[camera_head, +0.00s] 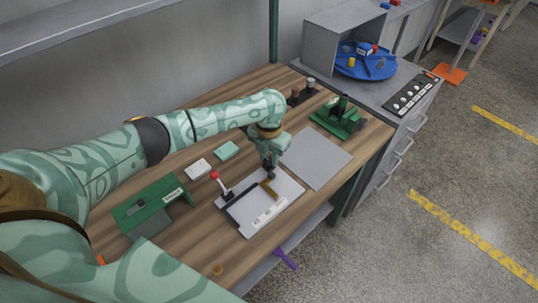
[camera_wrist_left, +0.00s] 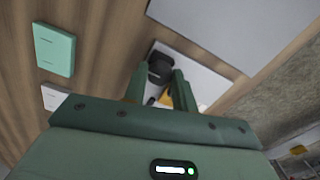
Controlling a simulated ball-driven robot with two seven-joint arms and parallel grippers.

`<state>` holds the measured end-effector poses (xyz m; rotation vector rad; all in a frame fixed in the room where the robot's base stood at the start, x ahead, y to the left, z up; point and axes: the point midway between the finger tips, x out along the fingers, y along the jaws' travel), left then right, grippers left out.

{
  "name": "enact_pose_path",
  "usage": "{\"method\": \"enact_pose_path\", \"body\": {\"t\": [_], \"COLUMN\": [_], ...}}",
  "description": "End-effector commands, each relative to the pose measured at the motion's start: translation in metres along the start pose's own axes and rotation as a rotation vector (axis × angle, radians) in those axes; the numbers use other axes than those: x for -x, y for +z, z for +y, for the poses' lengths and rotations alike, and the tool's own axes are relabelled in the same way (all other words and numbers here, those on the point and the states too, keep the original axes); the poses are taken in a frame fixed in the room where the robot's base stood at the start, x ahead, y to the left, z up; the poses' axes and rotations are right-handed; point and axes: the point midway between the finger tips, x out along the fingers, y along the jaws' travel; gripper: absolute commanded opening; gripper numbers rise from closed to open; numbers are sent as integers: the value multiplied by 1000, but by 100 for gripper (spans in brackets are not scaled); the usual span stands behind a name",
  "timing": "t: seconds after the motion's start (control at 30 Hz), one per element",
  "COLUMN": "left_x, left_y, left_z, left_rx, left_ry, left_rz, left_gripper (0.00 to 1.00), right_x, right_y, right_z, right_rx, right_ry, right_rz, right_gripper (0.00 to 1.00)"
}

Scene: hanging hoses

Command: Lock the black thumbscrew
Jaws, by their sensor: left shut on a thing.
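My left gripper (camera_head: 268,172) reaches down over a pale board (camera_head: 288,186) on the wooden bench. In the left wrist view, the black thumbscrew (camera_wrist_left: 160,68) shows as a dark round knob at the fingertips of the left gripper (camera_wrist_left: 160,88). The fingers are shut on it, one on each side, and they cover part of it. In the head view the gripper hides most of the thumbscrew. The board also carries a black bar, a brass-coloured piece (camera_head: 266,190) and a red-knobbed lever (camera_head: 215,176). My right gripper is not in view.
A green device (camera_head: 150,205) stands left of the board. Small white (camera_head: 198,169) and mint (camera_head: 227,151) boxes lie behind it. A grey plate (camera_head: 316,158) lies to the right, a green fixture (camera_head: 340,117) behind that. The bench's front edge is close.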

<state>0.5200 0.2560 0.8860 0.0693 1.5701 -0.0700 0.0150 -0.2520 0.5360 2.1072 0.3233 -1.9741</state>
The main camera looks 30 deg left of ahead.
Motion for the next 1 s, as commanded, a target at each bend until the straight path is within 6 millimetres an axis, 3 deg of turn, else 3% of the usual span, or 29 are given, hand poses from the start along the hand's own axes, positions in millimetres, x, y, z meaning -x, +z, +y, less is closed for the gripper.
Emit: {"method": "enact_pose_path", "body": {"t": [0.17, 0.2, 0.27, 0.3, 0.67, 0.77, 1.0], "left_x": [-1, -1, -1, -1, 10, 29, 96], "left_y": [-1, -1, -1, -1, 0, 1, 1], "left_z": [0, 0, 0, 0, 0, 0, 1], "left_rx": [-2, -2, -2, -2, 0, -1, -2], "left_ry": [0, 0, 0, 0, -1, 1, 2], "left_rz": [2, 2, 2, 2, -1, -4, -5], "left_gripper": [4, 30, 47, 49, 49, 49, 49], "right_x": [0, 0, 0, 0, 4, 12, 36], "right_y": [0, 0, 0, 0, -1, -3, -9], "right_z": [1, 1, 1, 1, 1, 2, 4], "right_rx": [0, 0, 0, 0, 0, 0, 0], "right_ry": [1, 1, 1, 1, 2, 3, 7], "right_rz": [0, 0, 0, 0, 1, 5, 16], "right_gripper": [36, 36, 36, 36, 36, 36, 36]}}
